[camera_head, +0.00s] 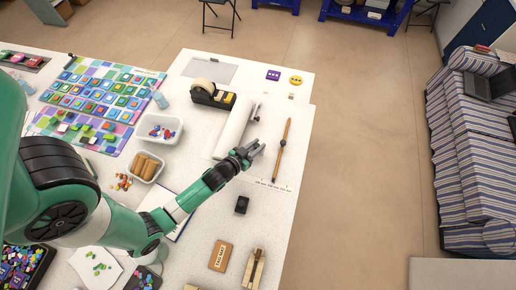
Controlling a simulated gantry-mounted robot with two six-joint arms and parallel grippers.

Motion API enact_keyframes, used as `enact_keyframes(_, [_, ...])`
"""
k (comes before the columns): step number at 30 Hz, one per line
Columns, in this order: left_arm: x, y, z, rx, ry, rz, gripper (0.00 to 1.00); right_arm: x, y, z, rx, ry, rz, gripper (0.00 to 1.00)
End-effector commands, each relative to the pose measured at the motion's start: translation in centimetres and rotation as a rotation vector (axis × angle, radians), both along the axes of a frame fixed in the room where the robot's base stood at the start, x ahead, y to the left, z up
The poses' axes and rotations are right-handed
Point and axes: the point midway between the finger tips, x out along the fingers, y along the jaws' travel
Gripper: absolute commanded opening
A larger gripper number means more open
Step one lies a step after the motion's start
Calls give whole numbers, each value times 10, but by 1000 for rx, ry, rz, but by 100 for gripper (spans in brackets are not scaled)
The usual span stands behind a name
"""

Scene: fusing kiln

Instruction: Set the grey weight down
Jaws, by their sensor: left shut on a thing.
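My left gripper (255,149) reaches in from the left and is over the white table, near the lower end of a white paper roll or sheet (234,127). It is shut on a small dark grey thing, which looks like the grey weight; the fingers hide most of it, and its height above the table is hard to judge. A black block (241,205) stands apart on the table below the gripper. My right gripper is not in view.
An orange-brown stick tool (282,148) lies right of the gripper, near the table's right edge. A tape dispenser (212,94), a white bin (160,128) and a tray of brown rolls (146,166) stand to the left. Bare table shows around the black block.

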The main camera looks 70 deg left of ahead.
Motion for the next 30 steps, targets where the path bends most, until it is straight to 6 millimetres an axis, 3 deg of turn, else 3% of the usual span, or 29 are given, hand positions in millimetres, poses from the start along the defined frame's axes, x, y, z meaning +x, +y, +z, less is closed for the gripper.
enact_keyframes(7, [5, 0, -34, 2, -1, 1, 0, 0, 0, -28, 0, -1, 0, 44])
enact_keyframes(18, [5, 0, -38, 1, -2, 1, 0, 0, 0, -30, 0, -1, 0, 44])
enact_keyframes(19, [5, 0, -38, 0, 0, 2, 29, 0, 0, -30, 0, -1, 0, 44])
enact_keyframes(24, [5, 0, -37, 0, 0, 2, 57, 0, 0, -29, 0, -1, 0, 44])
enact_keyframes(30, [5, 0, -37, 0, 0, 2, 57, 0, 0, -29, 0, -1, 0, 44])
